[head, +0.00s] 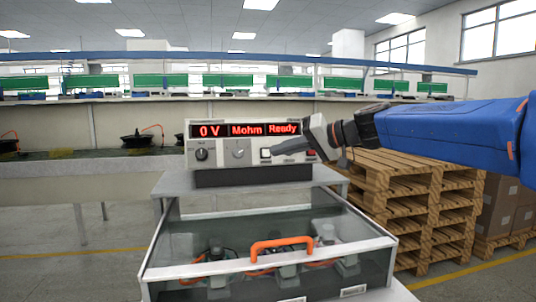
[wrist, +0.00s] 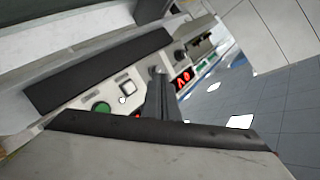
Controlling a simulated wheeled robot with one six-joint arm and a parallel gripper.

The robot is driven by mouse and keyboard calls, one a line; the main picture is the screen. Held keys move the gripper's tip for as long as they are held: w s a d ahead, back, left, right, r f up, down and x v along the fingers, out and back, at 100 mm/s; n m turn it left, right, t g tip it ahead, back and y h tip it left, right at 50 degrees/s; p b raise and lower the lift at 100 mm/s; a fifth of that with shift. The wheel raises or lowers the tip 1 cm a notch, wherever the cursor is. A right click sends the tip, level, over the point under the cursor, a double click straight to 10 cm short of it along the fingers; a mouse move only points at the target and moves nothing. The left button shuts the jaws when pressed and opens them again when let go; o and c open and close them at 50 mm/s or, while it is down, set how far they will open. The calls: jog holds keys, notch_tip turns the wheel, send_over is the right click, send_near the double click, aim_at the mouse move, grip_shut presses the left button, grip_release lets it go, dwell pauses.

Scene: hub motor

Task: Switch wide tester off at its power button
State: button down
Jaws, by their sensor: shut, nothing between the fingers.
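The wide tester (head: 215,166) is a pale box on a grey stand, with a lit red display (head: 247,130) reading "0 V", "Mohm" and "Ready". Its face has a black knob (head: 201,154), a grey knob (head: 239,150), a white square button (head: 265,153) and a red control (head: 311,153) at the right end. My gripper (head: 274,151) is shut and empty, pointing left across the front of the face near the white button. In the wrist view my gripper (wrist: 157,74) covers part of the tester; a green round button (wrist: 101,107) and the white button (wrist: 127,87) show beside it. Contact cannot be told.
Below the tester is a clear-lidded case (head: 200,230) with an orange handle (head: 283,245). Stacked wooden pallets (head: 400,205) and cardboard boxes (head: 502,205) stand at right. A long workbench (head: 60,170) runs behind. Floor at left is clear.

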jog(key=shift+w, duration=0.15)
jog(key=w+a+f, duration=0.2)
jog(key=w, duration=0.6)
jog(key=shift+a, duration=0.25)
jog(key=shift+f, duration=0.1)
dwell(1.9)
jog(key=shift+w+a, duration=0.1)
jog(key=shift+w, duration=0.25)
jog(key=shift+w+a+f, duration=0.1)
jog(key=shift+w+f, duration=0.05)
jog(key=shift+w, duration=0.25)
dwell(0.7)
jog(key=shift+s, duration=0.15)
jog(key=shift+s+d+r, duration=0.2)
jog(key=shift+s+d, duration=0.05)
jog(key=shift+s, duration=0.45)
dwell(0.3)
jog(key=shift+s+d+r, duration=0.2)
jog(key=shift+s, duration=0.55)
jog(key=shift+s+d+r, duration=0.2)
jog(key=shift+s+d, duration=0.05)
jog(key=shift+s, duration=0.55)
jog(key=shift+s+d+r, duration=0.2)
jog(key=shift+s, duration=0.55)
